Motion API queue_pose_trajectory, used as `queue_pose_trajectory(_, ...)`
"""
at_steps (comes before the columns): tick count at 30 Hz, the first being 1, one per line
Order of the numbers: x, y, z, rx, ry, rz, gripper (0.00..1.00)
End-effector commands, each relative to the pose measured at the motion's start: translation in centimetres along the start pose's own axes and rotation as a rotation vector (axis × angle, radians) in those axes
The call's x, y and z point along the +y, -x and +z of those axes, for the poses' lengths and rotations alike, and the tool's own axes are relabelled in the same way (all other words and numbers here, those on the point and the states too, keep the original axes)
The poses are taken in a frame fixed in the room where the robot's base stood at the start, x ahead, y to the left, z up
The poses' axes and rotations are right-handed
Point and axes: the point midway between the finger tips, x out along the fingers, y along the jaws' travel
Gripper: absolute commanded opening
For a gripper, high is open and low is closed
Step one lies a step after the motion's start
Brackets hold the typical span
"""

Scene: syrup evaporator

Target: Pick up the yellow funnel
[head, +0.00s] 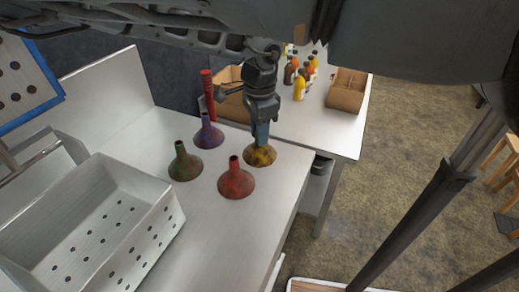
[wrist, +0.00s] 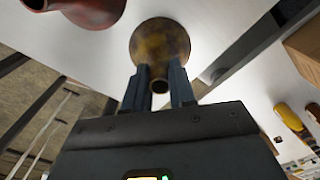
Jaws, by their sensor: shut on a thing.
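The yellow funnel (head: 260,156) stands wide end down near the right edge of the metal counter in the head view, its yellow surface blotched with brown. My gripper (head: 261,133) comes down on it from above and hides its spout in that view. In the wrist view the funnel (wrist: 160,45) shows its wide cone beyond the fingers and its round spout end between them. My gripper (wrist: 160,88) is shut on the spout there. Whether the funnel's base touches the counter I cannot tell for sure.
A red funnel (head: 236,182), a green funnel (head: 185,165) and a purple funnel (head: 208,135) stand close by on the counter (head: 225,235). A perforated metal basin (head: 150,235) is at left. Bottles (head: 300,88) and a cardboard box (head: 347,92) stand on the table behind.

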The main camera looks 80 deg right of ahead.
Motion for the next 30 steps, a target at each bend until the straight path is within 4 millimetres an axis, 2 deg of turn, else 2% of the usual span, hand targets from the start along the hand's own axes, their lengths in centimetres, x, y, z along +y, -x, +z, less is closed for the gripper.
queue_pose_trajectory(2,0.0,0.0,0.0,0.000,0.000,0.000,0.00)
queue_pose_trajectory(11,0.0,0.2,0.0,0.000,0.000,-0.001,0.00)
queue_pose_trajectory(17,0.0,2.0,0.1,0.000,0.000,-0.002,0.00)
queue_pose_trajectory(20,-0.1,4.0,0.0,0.001,0.001,-0.003,0.00)
queue_pose_trajectory(30,0.0,13.0,0.0,0.001,0.000,-0.003,0.00)
